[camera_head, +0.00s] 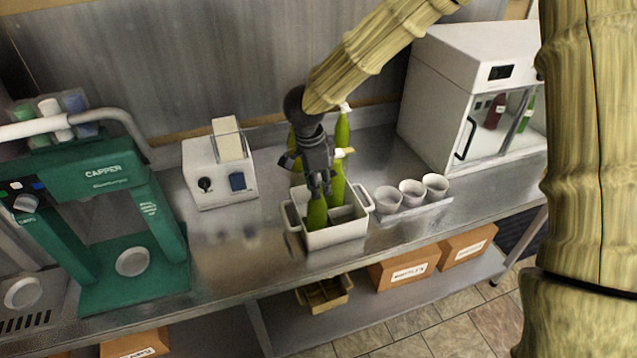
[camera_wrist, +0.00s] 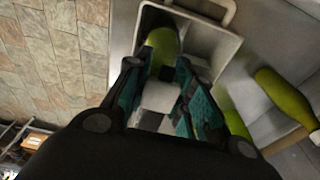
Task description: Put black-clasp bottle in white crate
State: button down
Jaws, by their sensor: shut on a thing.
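My gripper (camera_head: 320,188) points down over the white crate (camera_head: 335,237) and is shut on a green bottle (camera_head: 317,213). The held bottle hangs below the fingers at the crate's front left compartment, its lower end within the opening. I cannot tell if it touches the crate floor. In the wrist view the fingers (camera_wrist: 160,72) close around its top, with the green body (camera_wrist: 162,47) beyond. The fingers hide its clasp, so I cannot tell the clasp's colour. Another green bottle (camera_head: 338,188) with a pale yellowish top stands just right of the gripper.
More green bottles stand behind, one with a whitish top (camera_head: 342,130). White cups (camera_head: 411,192) sit right of the crate, a white cabinet (camera_head: 440,95) behind them. A white device (camera_head: 218,175) and green capper (camera_head: 110,230) stand left. The counter between capper and crate is clear.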

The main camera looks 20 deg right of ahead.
jog(key=c, duration=1.2)
grip_release()
jog(key=r+b, duration=0.1)
jog(key=r, duration=0.3)
jog(key=a+r, duration=0.1)
jog(key=r, duration=0.3)
jog(key=r+b, duration=0.1)
jog(key=r, duration=0.3)
jog(key=shift+a+b, duration=0.3)
jog(key=shift+b, duration=0.05)
jog(key=shift+f, duration=0.1)
